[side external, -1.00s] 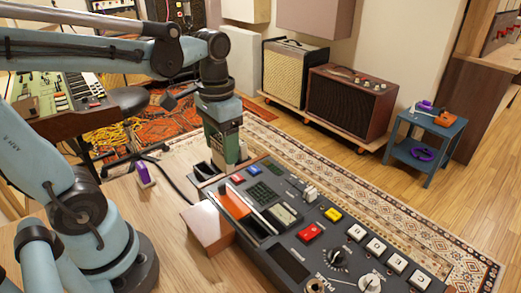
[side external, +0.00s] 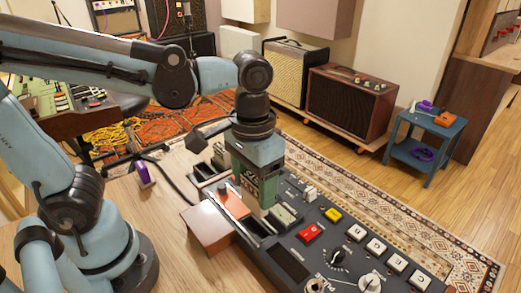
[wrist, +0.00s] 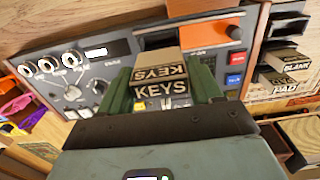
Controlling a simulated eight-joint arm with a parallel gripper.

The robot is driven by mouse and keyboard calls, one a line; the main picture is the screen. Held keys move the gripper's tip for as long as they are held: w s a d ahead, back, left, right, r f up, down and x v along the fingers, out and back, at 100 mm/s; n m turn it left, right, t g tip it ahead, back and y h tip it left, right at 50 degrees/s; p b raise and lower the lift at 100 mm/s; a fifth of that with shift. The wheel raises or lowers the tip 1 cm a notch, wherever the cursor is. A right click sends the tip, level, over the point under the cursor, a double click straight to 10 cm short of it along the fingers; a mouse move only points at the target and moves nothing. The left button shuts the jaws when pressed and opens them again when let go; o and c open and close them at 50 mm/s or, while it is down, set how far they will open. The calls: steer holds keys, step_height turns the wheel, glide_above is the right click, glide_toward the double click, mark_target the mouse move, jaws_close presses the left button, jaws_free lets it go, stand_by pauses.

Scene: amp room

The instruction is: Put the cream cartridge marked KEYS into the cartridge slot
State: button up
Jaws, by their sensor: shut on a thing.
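My gripper (side external: 258,203) hangs over the console (side external: 285,270), pointing down. In the wrist view its two green fingers (wrist: 163,88) are shut on the sides of the cream KEYS cartridge (wrist: 160,88), whose dark label reads KEYS on two faces. In the side view a pale bit of the cartridge shows under the gripper, and most of it is hidden. The cartridge appears to be above the console's panel, but I cannot tell the gap.
A rack at the right of the wrist view holds cartridges marked BLANK (wrist: 297,68) and PAD (wrist: 284,88). The console carries a red button (side external: 310,233), a yellow button (side external: 333,214), white keys and knobs. A purple item (side external: 144,173) stands on the wooden table behind it.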

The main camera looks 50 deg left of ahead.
mark_target(254, 200)
steer(key=shift+f, duration=2.05)
steer(key=shift+f, duration=2)
stand_by(1.2)
steer(key=o, duration=1.2)
steer(key=shift+o, duration=0.2)
steer(key=shift+r, duration=3.55)
